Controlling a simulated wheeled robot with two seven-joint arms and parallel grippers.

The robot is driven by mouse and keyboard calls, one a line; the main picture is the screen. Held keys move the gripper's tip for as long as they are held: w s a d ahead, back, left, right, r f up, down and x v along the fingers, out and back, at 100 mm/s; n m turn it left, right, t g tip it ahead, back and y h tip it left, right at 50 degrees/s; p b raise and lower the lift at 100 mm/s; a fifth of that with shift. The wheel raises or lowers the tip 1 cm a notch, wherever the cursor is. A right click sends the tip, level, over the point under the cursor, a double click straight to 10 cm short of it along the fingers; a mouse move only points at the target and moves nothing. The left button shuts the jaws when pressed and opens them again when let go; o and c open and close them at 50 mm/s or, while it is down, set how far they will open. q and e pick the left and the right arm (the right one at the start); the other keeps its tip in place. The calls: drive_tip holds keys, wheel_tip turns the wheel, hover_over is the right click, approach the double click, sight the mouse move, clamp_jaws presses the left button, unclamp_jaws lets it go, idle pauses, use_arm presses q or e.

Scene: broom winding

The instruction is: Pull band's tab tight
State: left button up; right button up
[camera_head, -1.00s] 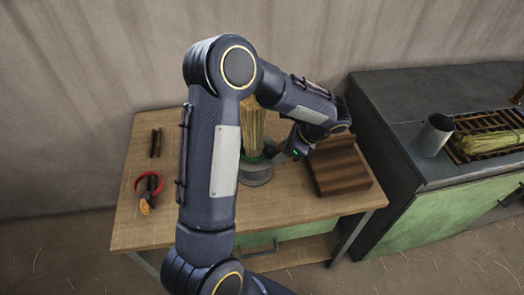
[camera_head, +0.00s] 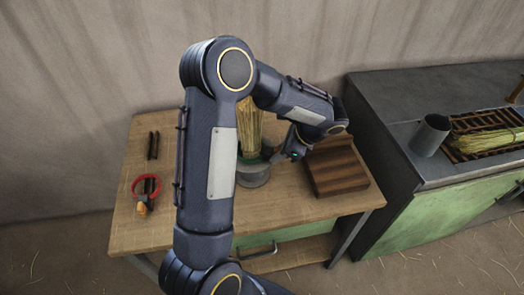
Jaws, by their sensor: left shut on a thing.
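A bundle of pale broom straw (camera_head: 250,128) stands upright on the wooden table, in a round grey holder (camera_head: 253,178). A dark green band (camera_head: 250,160) shows low around the straw; its tab is too small to make out. My left arm reaches over the table and hides part of the bundle. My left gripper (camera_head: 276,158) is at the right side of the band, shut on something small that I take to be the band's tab. My right gripper is not in view.
A dark brown wooden block (camera_head: 337,167) stands on the table (camera_head: 290,208) close right of my gripper. A red ring-shaped tool (camera_head: 147,190) and dark sticks (camera_head: 153,145) lie at left. A grey counter with a metal cup (camera_head: 431,135) and straw on a rack (camera_head: 487,141) is at right.

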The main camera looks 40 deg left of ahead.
use_arm(q)
drive_tip(key=shift+d, duration=0.15)
drive_tip(key=shift+w+d, duration=0.15)
drive_tip(key=shift+d, duration=0.15)
drive_tip(key=shift+d, duration=0.1)
drive_tip(key=shift+w+d, duration=0.1)
drive_tip(key=shift+d, duration=0.05)
drive_tip(key=shift+w+d, duration=0.1)
drive_tip(key=shift+d, duration=0.1)
clamp_jaws()
drive_tip(key=shift+w+d, duration=0.15)
drive_tip(key=shift+d, duration=0.35)
drive_tip(key=shift+d, duration=0.1)
